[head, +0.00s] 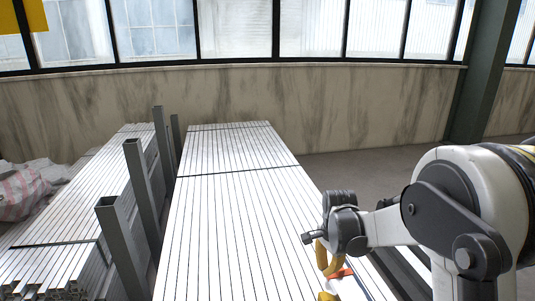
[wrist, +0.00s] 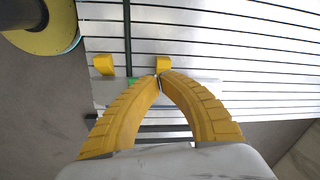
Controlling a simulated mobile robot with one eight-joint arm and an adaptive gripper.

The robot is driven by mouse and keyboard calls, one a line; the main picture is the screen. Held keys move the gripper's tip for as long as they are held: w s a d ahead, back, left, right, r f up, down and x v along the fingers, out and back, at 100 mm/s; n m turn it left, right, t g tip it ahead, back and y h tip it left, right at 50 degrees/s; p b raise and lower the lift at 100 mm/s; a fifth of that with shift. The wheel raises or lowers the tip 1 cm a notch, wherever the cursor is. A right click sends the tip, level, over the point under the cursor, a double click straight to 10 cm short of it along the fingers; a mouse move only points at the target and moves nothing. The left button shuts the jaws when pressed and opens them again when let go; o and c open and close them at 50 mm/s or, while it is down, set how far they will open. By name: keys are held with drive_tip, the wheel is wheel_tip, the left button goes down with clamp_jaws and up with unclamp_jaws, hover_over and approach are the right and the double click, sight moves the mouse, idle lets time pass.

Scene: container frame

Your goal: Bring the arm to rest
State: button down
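My gripper (head: 322,268) is at the lower middle right of the head view, beside the right edge of the stack of metal bars. In the wrist view its two yellow fingers (wrist: 159,77) curve in and their tips meet, with nothing seen between them. A yellow block (wrist: 163,62) shows just beyond the tips; I cannot tell whether they touch it. A second yellow block (wrist: 104,64) is to its left. My arm (head: 440,215) is bent and reaches in from the right.
The wide bar stack (head: 235,190) fills the middle. Grey upright posts (head: 122,240) stand between it and a second stack (head: 75,205) at left. A stained wall (head: 300,105) with windows closes the back. Bare floor (head: 365,170) lies right of the stack.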

drive_tip(key=s+r+n+t, duration=0.3)
drive_tip(key=s+r+n, duration=0.3)
drive_tip(key=s+r, duration=0.65)
drive_tip(key=s+r+n+t, duration=0.3)
drive_tip(key=s+n, duration=0.3)
drive_tip(key=s, duration=0.5)
drive_tip(key=shift+s+d+r+n, duration=0.25)
drive_tip(key=shift+d+n, duration=0.15)
drive_tip(key=shift+d, duration=0.05)
drive_tip(key=shift+d, duration=0.1)
